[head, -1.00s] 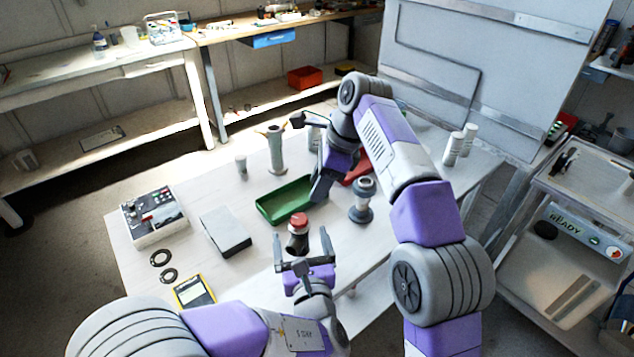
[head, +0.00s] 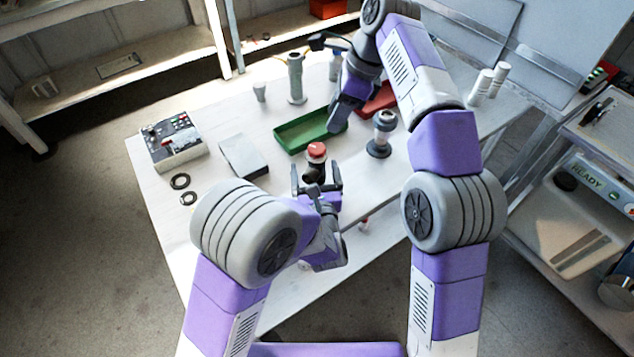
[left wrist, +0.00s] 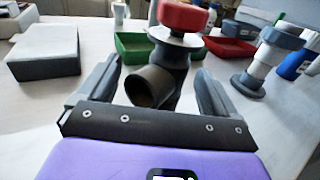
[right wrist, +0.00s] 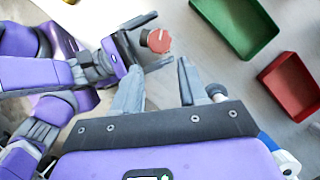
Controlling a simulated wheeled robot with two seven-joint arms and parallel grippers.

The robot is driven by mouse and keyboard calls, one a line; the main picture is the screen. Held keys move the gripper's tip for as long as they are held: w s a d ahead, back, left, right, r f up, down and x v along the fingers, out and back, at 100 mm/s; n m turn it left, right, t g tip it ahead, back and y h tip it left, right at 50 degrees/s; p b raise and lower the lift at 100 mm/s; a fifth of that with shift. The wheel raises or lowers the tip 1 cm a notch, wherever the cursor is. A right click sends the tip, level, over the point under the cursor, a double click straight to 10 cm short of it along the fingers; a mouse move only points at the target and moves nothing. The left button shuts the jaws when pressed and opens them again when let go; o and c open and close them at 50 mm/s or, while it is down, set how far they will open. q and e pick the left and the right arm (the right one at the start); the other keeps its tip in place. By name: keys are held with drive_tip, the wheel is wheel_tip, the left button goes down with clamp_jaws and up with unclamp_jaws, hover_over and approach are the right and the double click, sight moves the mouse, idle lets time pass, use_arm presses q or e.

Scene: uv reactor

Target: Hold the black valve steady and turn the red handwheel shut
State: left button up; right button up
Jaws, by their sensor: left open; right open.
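The black valve (head: 313,172) stands on the white table with the red handwheel (head: 316,150) on top. In the left wrist view the black valve (left wrist: 157,84) is upright between the open fingers, its round port facing the camera, and the red handwheel (left wrist: 183,16) is above the fingers. My right gripper (right wrist: 160,82) is open and empty, high over the table and pointing down. The red handwheel (right wrist: 159,41) shows beyond its fingertips.
A green tray (head: 303,132) and a red tray (head: 378,100) lie behind the valve. A grey pipe fitting (head: 381,135) stands to its right. A grey box (head: 244,155), black rings (head: 180,181) and a control box (head: 172,143) lie to the left.

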use_arm(q)
drive_tip(key=shift+w+a, duration=0.1)
drive_tip(key=shift+w, duration=0.65)
drive_tip(key=shift+c, duration=0.3)
